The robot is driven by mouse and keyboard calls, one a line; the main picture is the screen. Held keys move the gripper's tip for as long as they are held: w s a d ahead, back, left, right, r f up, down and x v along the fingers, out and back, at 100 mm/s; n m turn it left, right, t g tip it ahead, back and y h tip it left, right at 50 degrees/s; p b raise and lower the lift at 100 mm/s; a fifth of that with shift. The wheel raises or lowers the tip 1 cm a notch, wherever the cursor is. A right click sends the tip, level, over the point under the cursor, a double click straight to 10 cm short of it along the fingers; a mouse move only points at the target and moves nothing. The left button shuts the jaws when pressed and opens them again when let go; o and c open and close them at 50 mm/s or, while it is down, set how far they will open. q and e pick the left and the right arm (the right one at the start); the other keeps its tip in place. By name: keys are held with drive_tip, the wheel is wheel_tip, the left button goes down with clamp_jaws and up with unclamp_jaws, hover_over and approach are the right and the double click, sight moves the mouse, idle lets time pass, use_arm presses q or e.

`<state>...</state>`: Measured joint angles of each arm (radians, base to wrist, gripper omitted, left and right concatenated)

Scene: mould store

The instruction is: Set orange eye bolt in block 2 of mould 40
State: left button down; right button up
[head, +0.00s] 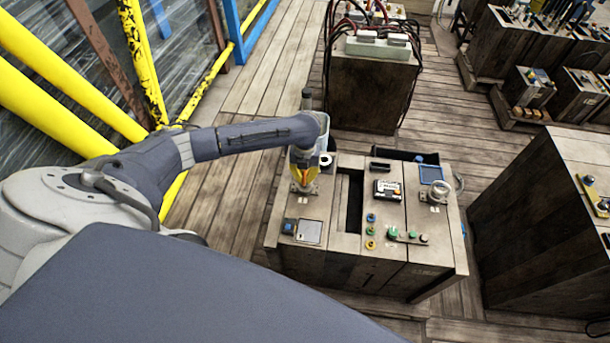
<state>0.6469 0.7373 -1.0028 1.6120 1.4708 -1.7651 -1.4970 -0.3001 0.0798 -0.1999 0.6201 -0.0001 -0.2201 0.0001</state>
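The mould (345,262) is a wood-textured block in the middle of the head view, with a dark slot (353,205) between its left part and its right parts. My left gripper (301,186) points down at the back left of its top. Orange and yellow show at the fingers; I cannot tell whether this is an orange eye bolt or the fingers themselves, nor whether they are open or shut. No orange eye bolt stands out clearly elsewhere, and I cannot read which block is number 2. My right gripper is not in view.
A cabled block (370,95) stands behind; a dark wooden block (535,230) stands right.

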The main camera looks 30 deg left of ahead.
use_arm(q)
drive_tip(key=c, duration=1.5)
unclamp_jaws()
